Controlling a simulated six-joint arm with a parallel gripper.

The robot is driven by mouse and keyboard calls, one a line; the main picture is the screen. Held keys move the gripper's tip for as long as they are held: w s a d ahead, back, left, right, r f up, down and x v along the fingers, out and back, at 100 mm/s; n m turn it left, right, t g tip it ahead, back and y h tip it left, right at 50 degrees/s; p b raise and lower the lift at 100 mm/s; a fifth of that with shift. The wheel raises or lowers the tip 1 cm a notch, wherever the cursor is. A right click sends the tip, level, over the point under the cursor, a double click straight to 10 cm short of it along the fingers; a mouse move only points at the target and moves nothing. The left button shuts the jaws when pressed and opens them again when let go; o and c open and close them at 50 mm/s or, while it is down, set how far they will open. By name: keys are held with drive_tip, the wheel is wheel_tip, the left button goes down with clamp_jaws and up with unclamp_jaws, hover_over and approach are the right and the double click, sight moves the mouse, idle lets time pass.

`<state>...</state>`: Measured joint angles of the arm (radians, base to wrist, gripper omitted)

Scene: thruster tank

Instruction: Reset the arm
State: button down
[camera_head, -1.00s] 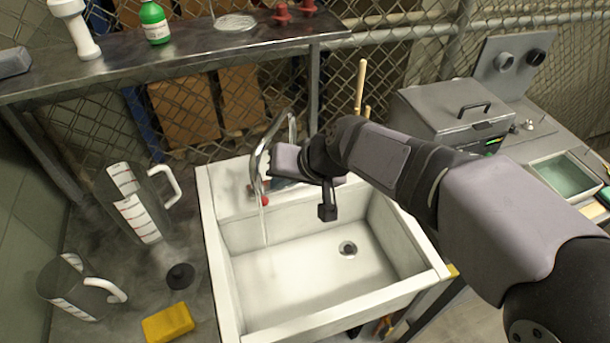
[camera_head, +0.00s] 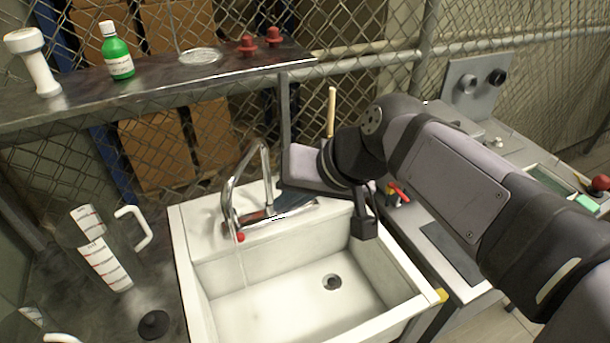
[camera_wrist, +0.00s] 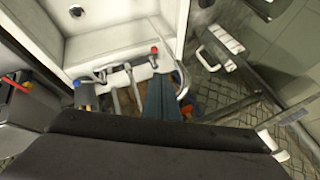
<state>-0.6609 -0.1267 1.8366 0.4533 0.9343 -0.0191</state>
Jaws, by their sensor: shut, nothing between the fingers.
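My gripper (camera_head: 297,200) is at the end of my arm, above the back right rim of the white sink (camera_head: 184,262), just right of the faucet (camera_head: 227,205). Its dark blue-grey fingers also show in the wrist view (camera_wrist: 160,97) and look shut and empty. The fingers are partly hidden by my wrist in the head view. A red knob (camera_head: 240,237) is at the faucet's left, and a thin stream of water seems to fall into the sink. The wrist view shows the sink upside down, with the red knob (camera_wrist: 154,49) and a blue knob (camera_wrist: 77,84).
A metal shelf (camera_head: 150,90) behind holds a green bottle (camera_head: 119,55), a white object (camera_head: 33,65) and red pieces (camera_head: 248,44). A measuring jug (camera_head: 103,255) stands left of the sink. Counter equipment and a wire fence lie behind my arm. The sink basin is empty.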

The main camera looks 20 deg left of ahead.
drive_tip(key=d+f+h, duration=0.4)
drive_tip(key=d+f, duration=0.7)
drive_tip(key=f, duration=0.4)
drive_tip(key=s+d+f+m+h, duration=0.1)
drive_tip(key=s+d+f+m, duration=0.1)
drive_tip(key=d, duration=0.5)
drive_tip(key=s+d+f+m+g+h, duration=0.1)
drive_tip(key=s+d+f+m, duration=0.1)
drive_tip(key=d+f, duration=0.2)
drive_tip(key=s+d+f+m+g+h, duration=0.1)
drive_tip(key=s+d+f, duration=0.1)
drive_tip(key=d, duration=0.9)
drive_tip(key=shift+f+m, duration=0.4)
drive_tip(key=shift+f, duration=0.5)
